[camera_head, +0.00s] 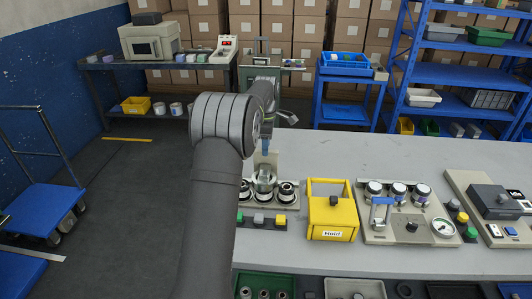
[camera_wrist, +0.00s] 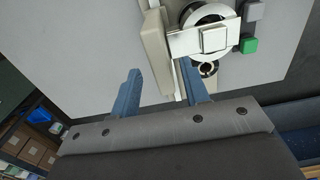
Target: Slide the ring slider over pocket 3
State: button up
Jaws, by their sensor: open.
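The unit with a row of three round pockets (camera_head: 244,189) stands on the grey table, just right of my arm. A pale metallic piece, which looks like the ring slider (camera_head: 264,178), sits over the middle pocket; I cannot read pocket numbers. In the wrist view the pale bracket with a square block (camera_wrist: 213,39) lies across a white ring. My gripper (camera_head: 265,148) is above the back of this unit, with blue fingers. In the wrist view my gripper (camera_wrist: 162,88) is open, and a cream upright plate (camera_wrist: 154,55) reaches between its fingers. Contact cannot be told.
Grey, green (camera_head: 258,219) and yellow buttons line the unit's front. A yellow box marked Hold (camera_head: 332,212) stands to its right. Further right are a panel with a gauge (camera_head: 443,228) and a dark-topped device (camera_head: 494,201). The table behind them is clear.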

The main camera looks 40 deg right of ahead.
jog(key=shift+f, duration=1.8)
grip_shut()
